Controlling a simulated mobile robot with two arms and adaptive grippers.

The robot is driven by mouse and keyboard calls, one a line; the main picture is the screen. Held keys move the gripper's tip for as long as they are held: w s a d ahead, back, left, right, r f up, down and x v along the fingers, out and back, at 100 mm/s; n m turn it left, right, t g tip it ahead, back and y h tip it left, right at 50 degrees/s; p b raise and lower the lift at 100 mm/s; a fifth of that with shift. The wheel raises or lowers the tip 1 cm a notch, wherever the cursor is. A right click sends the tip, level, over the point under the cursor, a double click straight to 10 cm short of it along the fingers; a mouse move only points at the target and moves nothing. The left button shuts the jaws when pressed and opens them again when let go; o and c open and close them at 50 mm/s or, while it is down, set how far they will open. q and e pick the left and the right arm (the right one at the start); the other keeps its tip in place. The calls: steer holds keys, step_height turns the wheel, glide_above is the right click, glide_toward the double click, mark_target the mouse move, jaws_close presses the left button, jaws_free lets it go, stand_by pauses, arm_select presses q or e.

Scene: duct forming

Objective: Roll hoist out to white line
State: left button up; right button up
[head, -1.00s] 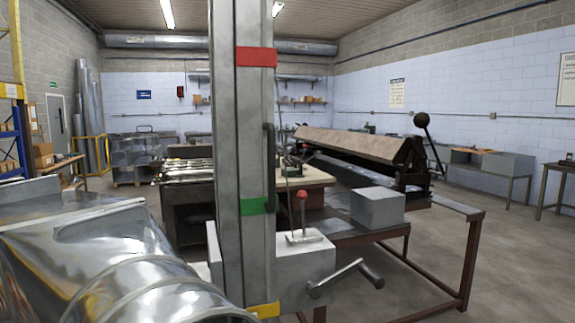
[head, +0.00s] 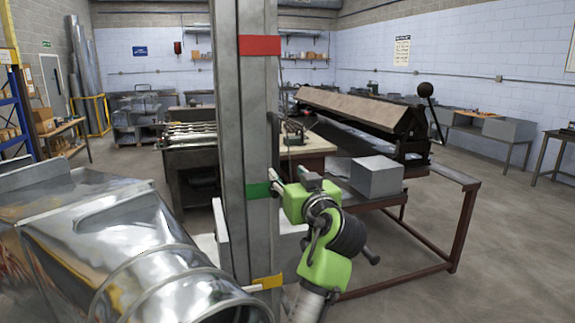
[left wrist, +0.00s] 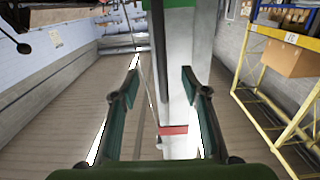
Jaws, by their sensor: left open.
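The hoist's grey steel mast (head: 248,120) stands upright in the middle of the head view, with red, green and yellow bands. Its crank handle (head: 370,256) shows partly behind my green left arm. My left gripper (head: 279,181) is at the mast's right side, by the green band, in front of where the red-knobbed lever stood. In the left wrist view my left gripper (left wrist: 161,75) is open, with the mast (left wrist: 186,60) seen beyond and between its fingers; I cannot tell if they touch it. The white line does not show. My right gripper is not in view.
Shiny ducting (head: 120,245) fills the lower left, close to the mast. A brown-framed bench (head: 463,215) with a grey box (head: 377,177) stands to the right. Open concrete floor (head: 510,250) lies at the far right. Yellow and blue racking stands at the far left.

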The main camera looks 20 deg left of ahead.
mark_target(277, 161)
arm_select(q)
steer(key=x, duration=0.2)
steer(key=p+x, duration=0.1)
steer(key=r+x, duration=0.1)
steer(key=x, duration=0.1)
steer(key=shift+w+a+p, duration=0.15)
steer(key=shift+a+p, duration=0.15)
steer(key=shift+p, duration=0.1)
steer(key=shift+f+b+x, duration=0.15)
steer(key=shift+b+x, duration=0.25)
steer(key=shift+x, duration=0.95)
steer(key=shift+f+b+x, duration=0.1)
steer(key=shift+b+x, duration=0.25)
steer(key=shift+x, duration=1.05)
steer(key=shift+c, duration=0.4)
steer(key=shift+d, duration=0.1)
jaws_close()
